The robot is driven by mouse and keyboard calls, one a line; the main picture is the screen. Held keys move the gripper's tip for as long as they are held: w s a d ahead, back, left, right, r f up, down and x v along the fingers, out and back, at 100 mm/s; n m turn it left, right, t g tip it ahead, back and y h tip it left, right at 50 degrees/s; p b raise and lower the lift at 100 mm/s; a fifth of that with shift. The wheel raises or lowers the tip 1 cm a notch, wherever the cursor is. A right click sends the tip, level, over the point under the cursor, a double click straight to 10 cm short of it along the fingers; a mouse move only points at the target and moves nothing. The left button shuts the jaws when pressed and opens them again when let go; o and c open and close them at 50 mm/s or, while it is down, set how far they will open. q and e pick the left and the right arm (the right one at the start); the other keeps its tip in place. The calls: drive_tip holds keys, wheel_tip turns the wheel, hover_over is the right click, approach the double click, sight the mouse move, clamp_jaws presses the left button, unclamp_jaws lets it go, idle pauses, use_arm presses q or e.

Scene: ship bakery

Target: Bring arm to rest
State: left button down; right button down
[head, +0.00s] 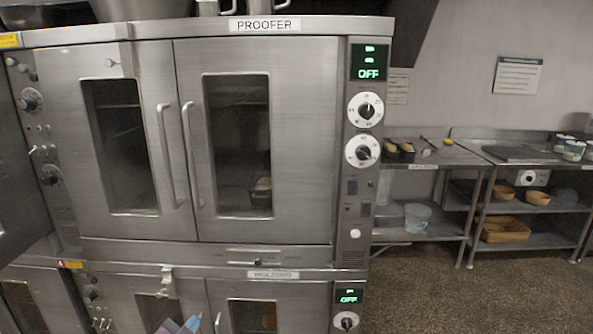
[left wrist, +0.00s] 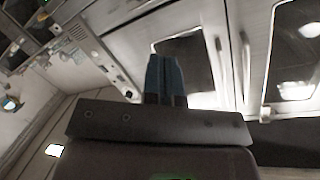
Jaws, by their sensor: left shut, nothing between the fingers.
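My left gripper (head: 181,325) shows only as blue-grey fingertips at the bottom edge of the head view, in front of the lower oven unit. In the left wrist view the left gripper (left wrist: 166,80) has its two blue fingers together, with nothing between them. It is tilted relative to the steel doors behind it and appears apart from them. The rest of the left arm is hidden below the head view. My right gripper is in neither view.
The steel proofer (head: 258,140) stands close ahead with both doors shut and its display reading OFF. A second unit (head: 180,292) sits below it. Steel tables (head: 440,158) with shelves, tubs and baskets stand at the right. The floor (head: 490,297) at the right is clear.

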use_arm(q)
drive_tip(key=s+a+f+n+g+y, duration=0.1)
drive_tip(key=s+f+n, duration=0.1)
drive_tip(key=s+f, duration=0.3)
drive_tip(key=s+a+f+n+g+y, duration=0.1)
drive_tip(key=s+f, duration=0.4)
drive_tip(key=s, duration=0.6)
drive_tip(key=s+a+f+n+g+y, duration=0.1)
drive_tip(key=s+a+f+n+g, duration=0.1)
drive_tip(key=s+f+n, duration=0.3)
drive_tip(key=s+a, duration=0.1)
drive_tip(key=s, duration=0.2)
drive_tip(key=shift+s, duration=0.2)
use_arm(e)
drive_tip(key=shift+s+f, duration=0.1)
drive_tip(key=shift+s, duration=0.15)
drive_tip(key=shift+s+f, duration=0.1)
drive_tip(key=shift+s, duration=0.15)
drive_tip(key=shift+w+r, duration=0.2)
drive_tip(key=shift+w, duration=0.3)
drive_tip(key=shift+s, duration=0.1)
